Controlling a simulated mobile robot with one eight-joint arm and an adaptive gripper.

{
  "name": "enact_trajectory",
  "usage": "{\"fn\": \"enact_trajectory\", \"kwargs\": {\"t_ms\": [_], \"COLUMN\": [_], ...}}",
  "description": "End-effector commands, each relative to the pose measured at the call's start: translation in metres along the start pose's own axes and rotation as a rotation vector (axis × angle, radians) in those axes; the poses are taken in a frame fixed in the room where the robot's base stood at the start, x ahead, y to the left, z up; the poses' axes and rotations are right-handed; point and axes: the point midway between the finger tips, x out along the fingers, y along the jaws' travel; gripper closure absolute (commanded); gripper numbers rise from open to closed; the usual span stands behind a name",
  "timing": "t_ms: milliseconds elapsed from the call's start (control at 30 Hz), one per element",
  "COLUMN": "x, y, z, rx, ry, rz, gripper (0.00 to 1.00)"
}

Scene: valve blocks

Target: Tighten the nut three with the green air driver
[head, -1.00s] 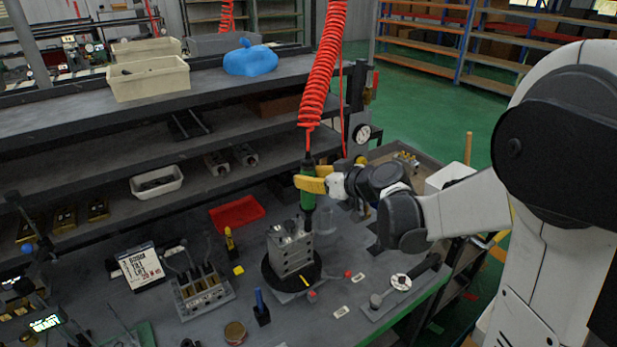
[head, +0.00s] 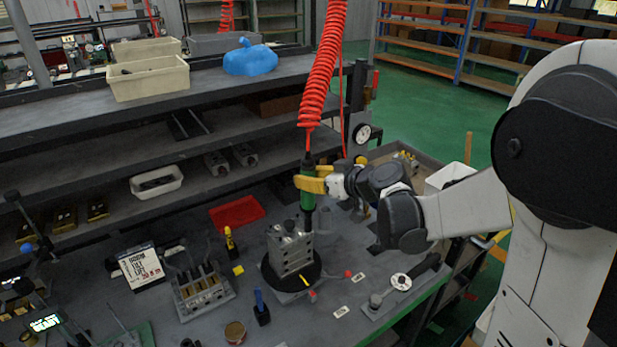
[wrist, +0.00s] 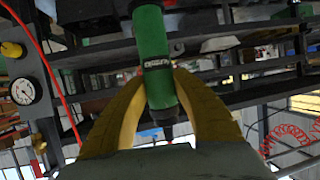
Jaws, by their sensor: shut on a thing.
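The green air driver (head: 307,183) hangs upright below a red coiled hose. My gripper (head: 312,185) has its yellow fingers shut around the driver's body. In the wrist view the green driver (wrist: 154,60) stands between the two yellow fingers (wrist: 158,95). The grey metal valve block (head: 291,250) stands on a round black turntable (head: 270,284) on the bench. The driver's lower end is at the block's upper right side; I cannot tell whether it touches a nut. The nuts on the block are too small to tell apart, so nut three cannot be picked out.
The red coiled hose (head: 323,75) runs up from the driver. A red tray (head: 236,213), a slotted fixture (head: 203,293) and a yellow-topped tool (head: 231,243) lie left of the block. Shelves (head: 150,125) rise behind.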

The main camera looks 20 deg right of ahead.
Motion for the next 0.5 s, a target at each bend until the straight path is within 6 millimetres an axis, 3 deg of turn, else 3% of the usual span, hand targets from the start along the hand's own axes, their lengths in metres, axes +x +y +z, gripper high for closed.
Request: {"fn": "enact_trajectory", "kwargs": {"t_ms": [500], "x": [-0.004], "y": [0.0], "z": [-0.011], "rx": [0.001], "ry": [0.001], "rz": [0.0], "gripper": [1.0]}}
